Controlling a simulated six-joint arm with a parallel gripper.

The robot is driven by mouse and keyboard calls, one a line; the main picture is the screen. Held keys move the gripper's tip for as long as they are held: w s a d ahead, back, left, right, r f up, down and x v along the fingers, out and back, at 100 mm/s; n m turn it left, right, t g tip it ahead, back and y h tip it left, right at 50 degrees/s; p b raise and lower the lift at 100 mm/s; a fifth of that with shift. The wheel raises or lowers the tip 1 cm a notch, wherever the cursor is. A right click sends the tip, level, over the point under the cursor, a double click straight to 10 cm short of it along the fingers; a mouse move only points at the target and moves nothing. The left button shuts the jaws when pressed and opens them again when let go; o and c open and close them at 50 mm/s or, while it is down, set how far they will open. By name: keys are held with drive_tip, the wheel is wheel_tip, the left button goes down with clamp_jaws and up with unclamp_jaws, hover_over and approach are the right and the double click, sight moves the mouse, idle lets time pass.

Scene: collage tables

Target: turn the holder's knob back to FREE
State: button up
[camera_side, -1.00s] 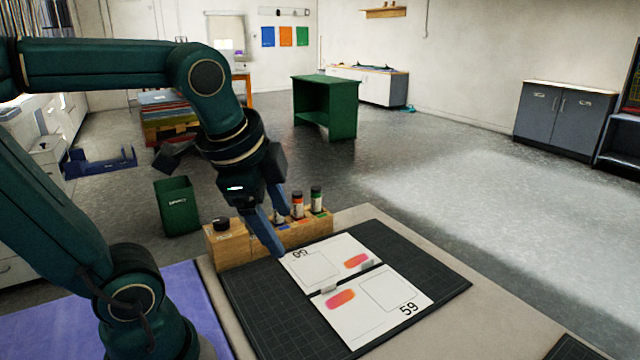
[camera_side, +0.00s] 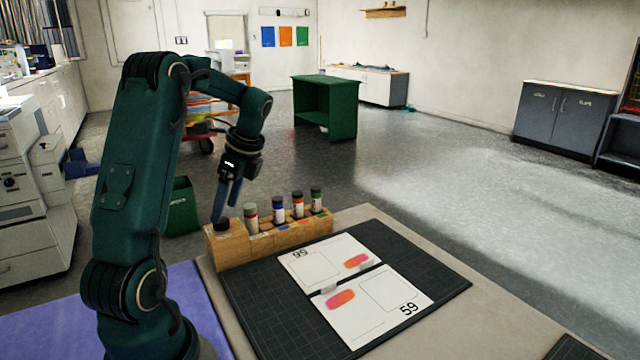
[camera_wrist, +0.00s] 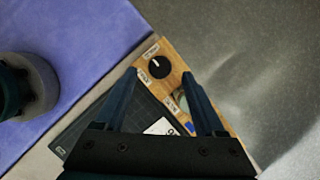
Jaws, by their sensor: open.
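The wooden holder (camera_side: 232,247) stands along the back left edge of the dark mat. Its black round knob (camera_side: 221,225) sits on top at the left end. In the wrist view the knob (camera_wrist: 159,67) carries a short white mark, with two small white labels beside it whose words are too small to read. My gripper (camera_side: 227,208) is open and empty, pointing down at the knob end. In the wrist view the fingertips of my gripper (camera_wrist: 159,74) lie either side of the knob, with gaps; the height between them is hard to tell.
Several capped bottles (camera_side: 278,210) stand in the holder, right of the knob. Two white cards (camera_side: 345,270) lie on the dark mat (camera_side: 425,265). A purple surface (camera_side: 50,320) lies left. A green bin (camera_side: 183,208) stands on the floor behind.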

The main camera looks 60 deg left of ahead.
sight(223, 218)
drive_tip(key=shift+x, duration=1.6)
clamp_jaws()
drive_tip(key=shift+n, duration=0.4)
drive_tip(key=n+g+h, duration=0.1)
drive_tip(key=n, duration=0.2)
drive_tip(key=shift+w+a+n, duration=0.1)
drive_tip(key=shift+w+n, duration=0.05)
drive_tip(key=shift+n, duration=0.25)
drive_tip(key=n+h, duration=0.1)
drive_tip(key=n, duration=0.1)
drive_tip(key=n+h, duration=0.1)
drive_tip(key=n, duration=0.1)
drive_tip(key=shift+a+n, duration=0.2)
drive_tip(key=shift+n, duration=0.1)
drive_tip(key=n+h, duration=0.2)
drive_tip(key=n, duration=0.2)
drive_tip(key=shift+a, duration=0.1)
drive_tip(key=n+t+h, duration=0.1)
drive_tip(key=n, duration=0.3)
drive_tip(key=shift+a+r+n, duration=0.1)
drive_tip(key=shift+n, duration=0.2)
